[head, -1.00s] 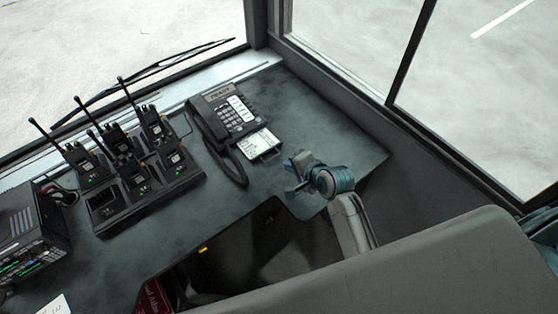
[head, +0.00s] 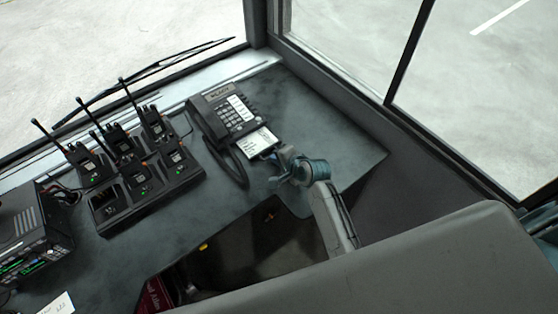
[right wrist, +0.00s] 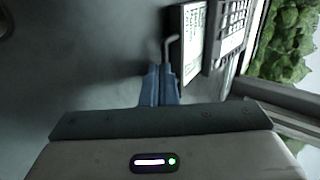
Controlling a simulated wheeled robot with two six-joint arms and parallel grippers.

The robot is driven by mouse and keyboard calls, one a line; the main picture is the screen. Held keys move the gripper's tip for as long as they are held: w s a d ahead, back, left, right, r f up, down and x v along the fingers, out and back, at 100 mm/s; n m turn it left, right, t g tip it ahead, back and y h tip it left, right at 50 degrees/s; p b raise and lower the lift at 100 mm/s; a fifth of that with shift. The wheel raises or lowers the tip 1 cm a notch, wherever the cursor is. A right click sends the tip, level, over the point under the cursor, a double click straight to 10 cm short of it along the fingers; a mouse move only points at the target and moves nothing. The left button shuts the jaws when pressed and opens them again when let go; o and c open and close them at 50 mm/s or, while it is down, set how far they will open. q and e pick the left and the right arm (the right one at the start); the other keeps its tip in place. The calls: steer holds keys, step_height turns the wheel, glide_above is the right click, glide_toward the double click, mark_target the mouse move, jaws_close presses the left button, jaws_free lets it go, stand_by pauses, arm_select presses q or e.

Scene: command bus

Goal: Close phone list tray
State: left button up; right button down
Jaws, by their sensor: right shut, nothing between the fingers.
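The phone list tray (head: 257,141) sticks out from the near edge of the black desk phone (head: 230,110), with a white printed list on it. In the right wrist view the tray (right wrist: 193,42) lies just right of the fingertips, beside the phone's keypad (right wrist: 232,20). My right gripper (head: 275,167) is shut and empty, close to the tray's outer end; it also shows in the right wrist view (right wrist: 161,82). A thin bent handle (right wrist: 170,45) shows at the tray's end near the fingertips. I cannot tell whether they touch. My left gripper is not in view.
A charger rack (head: 150,205) with several handheld radios stands left of the phone. A radio unit (head: 30,235) sits at the far left. The coiled handset cord side of the phone faces the rack. Bare desk (head: 325,135) lies right of the phone, below the window frame.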

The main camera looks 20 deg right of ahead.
mark_target(255, 139)
steer(key=w+a, duration=0.1)
steer(key=w, duration=0.2)
steer(key=w+a, duration=0.1)
steer(key=w, duration=0.2)
steer(key=w+a, duration=0.1)
steer(key=w, duration=0.1)
steer(key=shift+w+a, duration=0.1)
steer(key=shift+w, duration=0.3)
steer(key=shift+r, duration=0.1)
